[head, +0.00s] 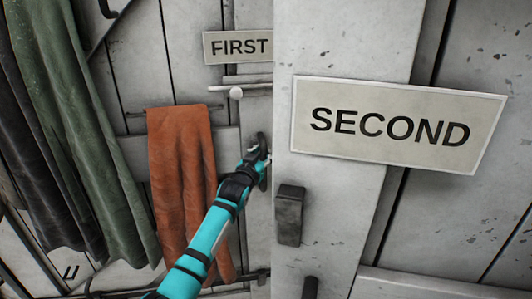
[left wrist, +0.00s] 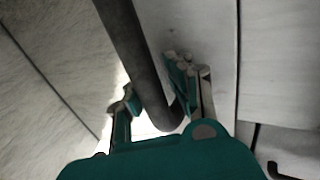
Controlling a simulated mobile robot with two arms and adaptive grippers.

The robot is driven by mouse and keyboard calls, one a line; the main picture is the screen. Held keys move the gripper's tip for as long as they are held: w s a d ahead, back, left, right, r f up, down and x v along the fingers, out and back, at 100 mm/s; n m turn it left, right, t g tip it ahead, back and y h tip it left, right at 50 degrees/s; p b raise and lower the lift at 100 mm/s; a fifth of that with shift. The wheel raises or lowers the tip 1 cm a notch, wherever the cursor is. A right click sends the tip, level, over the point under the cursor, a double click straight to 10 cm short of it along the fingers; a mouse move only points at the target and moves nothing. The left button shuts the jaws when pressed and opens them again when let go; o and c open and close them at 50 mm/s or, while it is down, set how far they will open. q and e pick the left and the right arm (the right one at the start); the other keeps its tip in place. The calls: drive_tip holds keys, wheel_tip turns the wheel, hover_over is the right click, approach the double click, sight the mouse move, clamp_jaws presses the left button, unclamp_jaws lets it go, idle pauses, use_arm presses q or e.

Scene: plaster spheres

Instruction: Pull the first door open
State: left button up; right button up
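The first door (head: 187,70) is a pale, worn plank door at the left of the head view, with a "FIRST" sign (head: 238,47) on it. My teal left arm reaches up to its right edge. There my left gripper (head: 262,160) is at a dark handle, partly hidden by the nearer panel. In the left wrist view the dark curved handle bar (left wrist: 126,45) runs down between the two fingers of my left gripper (left wrist: 155,95). The fingers are apart, with a light gap beside the bar at the left finger. My right gripper is not in view.
A nearer pale panel with a "SECOND" sign (head: 398,124) and a dark block (head: 290,215) fills the right, close beside my left gripper. An orange cloth (head: 180,160) hangs behind my arm. Green (head: 85,140) and black cloths hang at the left. A bolt with a round knob (head: 236,93) sits under the first sign.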

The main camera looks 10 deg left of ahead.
use_arm(q)
drive_tip(key=o, duration=0.4)
drive_tip(key=shift+w+a+r, duration=0.1)
drive_tip(key=shift+a+r, duration=0.2)
drive_tip(key=shift+a, duration=0.2)
drive_tip(key=shift+o, duration=1.1)
drive_tip(key=shift+d, duration=0.1)
drive_tip(key=shift+d+f, duration=0.1)
drive_tip(key=shift+s, duration=0.45)
drive_tip(key=s+a, duration=0.1)
drive_tip(key=s, duration=1)
drive_tip(key=shift+a, duration=0.25)
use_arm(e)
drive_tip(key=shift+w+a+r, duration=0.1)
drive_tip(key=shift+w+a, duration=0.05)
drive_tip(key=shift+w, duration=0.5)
